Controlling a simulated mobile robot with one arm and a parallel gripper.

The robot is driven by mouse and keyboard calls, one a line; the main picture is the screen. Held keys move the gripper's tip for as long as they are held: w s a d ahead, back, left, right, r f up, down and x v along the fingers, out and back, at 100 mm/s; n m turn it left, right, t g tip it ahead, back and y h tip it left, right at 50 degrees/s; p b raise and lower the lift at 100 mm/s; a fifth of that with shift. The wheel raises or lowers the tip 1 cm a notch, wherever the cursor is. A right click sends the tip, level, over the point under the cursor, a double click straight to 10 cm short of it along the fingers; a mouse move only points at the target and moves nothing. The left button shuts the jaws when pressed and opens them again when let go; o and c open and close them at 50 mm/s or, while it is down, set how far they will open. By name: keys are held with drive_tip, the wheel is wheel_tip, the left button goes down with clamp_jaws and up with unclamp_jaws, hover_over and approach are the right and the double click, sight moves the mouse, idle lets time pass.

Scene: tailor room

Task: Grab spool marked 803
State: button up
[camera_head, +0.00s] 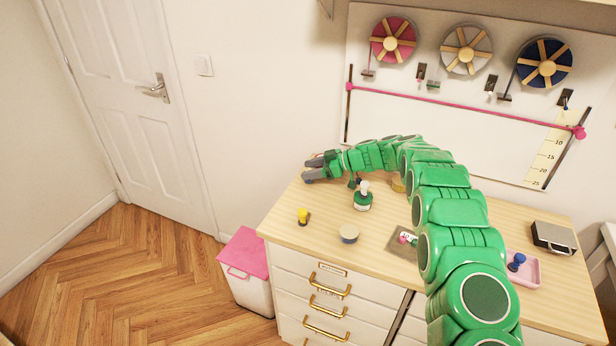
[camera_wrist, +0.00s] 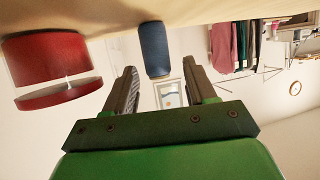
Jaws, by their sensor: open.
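My gripper (camera_head: 309,168) reaches over the back left end of the wooden desk, low and pointing left. In the wrist view my gripper (camera_wrist: 159,68) is open, with its two grey fingers apart. A blue upright cylinder, possibly a thread spool (camera_wrist: 154,49), stands past the fingertips, lined up with the gap between them. That view looks upside down, with the desktop along the top. No number is readable on the cylinder, so I cannot tell whether it is marked 803. I cannot make it out in the head view.
A large red round object (camera_wrist: 48,65) stands beside the fingers in the wrist view. On the desk (camera_head: 290,233) are a green bottle-like item (camera_head: 362,200), a yellow item (camera_head: 303,215), a round tin (camera_head: 349,233), a pink tray (camera_head: 528,274) and a case (camera_head: 553,238).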

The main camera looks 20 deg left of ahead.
drive_tip(key=shift+c, duration=0.2)
clamp_jaws()
